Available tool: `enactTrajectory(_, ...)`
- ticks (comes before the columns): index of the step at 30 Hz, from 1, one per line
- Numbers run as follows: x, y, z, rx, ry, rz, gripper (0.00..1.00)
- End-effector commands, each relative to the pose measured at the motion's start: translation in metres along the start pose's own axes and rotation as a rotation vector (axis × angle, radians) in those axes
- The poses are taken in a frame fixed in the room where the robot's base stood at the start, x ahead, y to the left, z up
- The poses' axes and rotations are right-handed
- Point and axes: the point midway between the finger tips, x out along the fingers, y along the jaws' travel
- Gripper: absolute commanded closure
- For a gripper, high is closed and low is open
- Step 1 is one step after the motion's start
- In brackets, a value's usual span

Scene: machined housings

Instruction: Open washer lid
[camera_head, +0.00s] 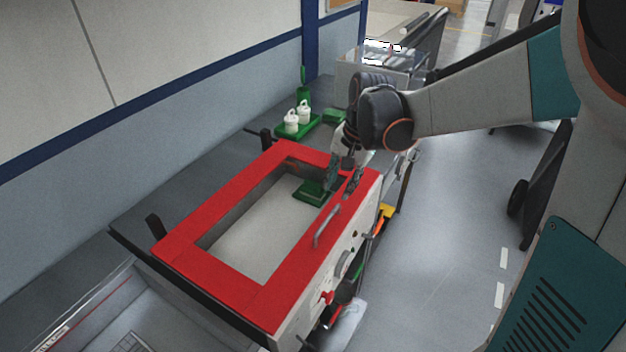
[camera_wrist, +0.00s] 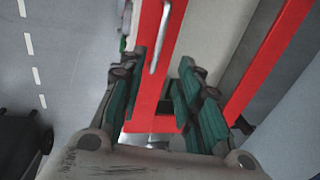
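The washer is a box with a red lid (camera_head: 205,245) lying flat on top, and it looks shut. The lid is a red frame around a large pale window (camera_head: 265,235). A grey bar handle (camera_head: 327,224) sits along its right edge in the head view. The handle also shows in the wrist view (camera_wrist: 160,38), beyond the fingers and near the top. My gripper (camera_head: 344,180) is open and empty, pointing down over the lid's far right part. In the wrist view my gripper (camera_wrist: 163,95) has its green fingers apart, with the red frame between and below them.
A dark cart (camera_wrist: 22,140) stands lower left in the wrist view.

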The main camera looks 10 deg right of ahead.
Motion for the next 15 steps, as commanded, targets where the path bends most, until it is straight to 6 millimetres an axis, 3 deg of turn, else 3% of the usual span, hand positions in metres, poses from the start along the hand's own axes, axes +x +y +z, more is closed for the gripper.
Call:
enactTrajectory(5, 0.013, -0.001, -0.002, 0.008, -0.006, 0.003, 0.69)
enactTrajectory(15, 0.076, -0.001, -0.001, 0.006, -0.005, 0.002, 0.69)
